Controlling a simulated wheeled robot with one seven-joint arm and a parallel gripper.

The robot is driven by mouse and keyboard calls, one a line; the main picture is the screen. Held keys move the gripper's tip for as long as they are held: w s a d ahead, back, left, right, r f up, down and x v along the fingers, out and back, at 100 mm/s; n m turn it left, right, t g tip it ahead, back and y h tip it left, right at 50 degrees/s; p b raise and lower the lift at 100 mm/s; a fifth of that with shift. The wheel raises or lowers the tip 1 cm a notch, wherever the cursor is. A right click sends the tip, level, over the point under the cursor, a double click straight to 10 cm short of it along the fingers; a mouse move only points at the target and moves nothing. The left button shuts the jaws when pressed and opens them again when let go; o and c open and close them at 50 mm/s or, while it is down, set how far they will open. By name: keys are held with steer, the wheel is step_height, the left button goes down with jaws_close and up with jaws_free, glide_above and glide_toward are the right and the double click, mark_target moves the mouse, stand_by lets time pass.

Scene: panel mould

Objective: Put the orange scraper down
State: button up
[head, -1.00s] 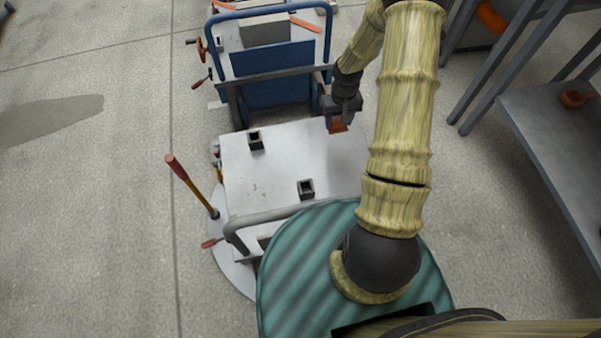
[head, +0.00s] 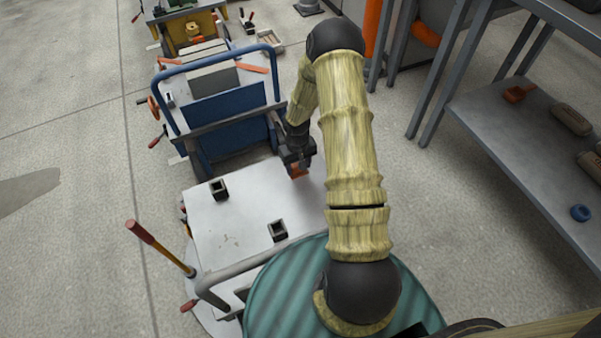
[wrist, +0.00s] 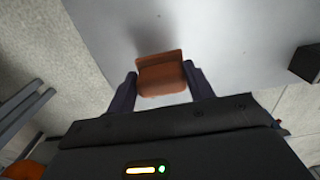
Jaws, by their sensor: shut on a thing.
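The orange scraper (head: 299,173) is in my gripper (head: 298,160), over the far right part of a pale metal panel (head: 250,205) in the head view. In the wrist view the scraper (wrist: 161,74) sits between the two dark fingers of my gripper (wrist: 160,88), which are shut on it. Its broad orange-brown face shows there, with the pale panel surface (wrist: 225,35) beyond. I cannot tell whether the scraper touches the panel.
Two dark square sockets (head: 219,189) (head: 278,230) stand on the panel. A blue-framed cart (head: 225,105) stands just beyond it. A grey shelf (head: 530,130) at the right holds another orange item (head: 519,93). The panel's middle is clear.

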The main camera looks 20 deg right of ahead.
mark_target(299, 172)
steer(key=shift+f, duration=0.1)
steer(key=shift+f+b, duration=0.65)
steer(key=shift+f, duration=1.1)
steer(key=shift+f, duration=0.25)
steer(key=o, duration=0.9)
steer(key=shift+o, duration=0.2)
steer(key=shift+s, duration=0.1)
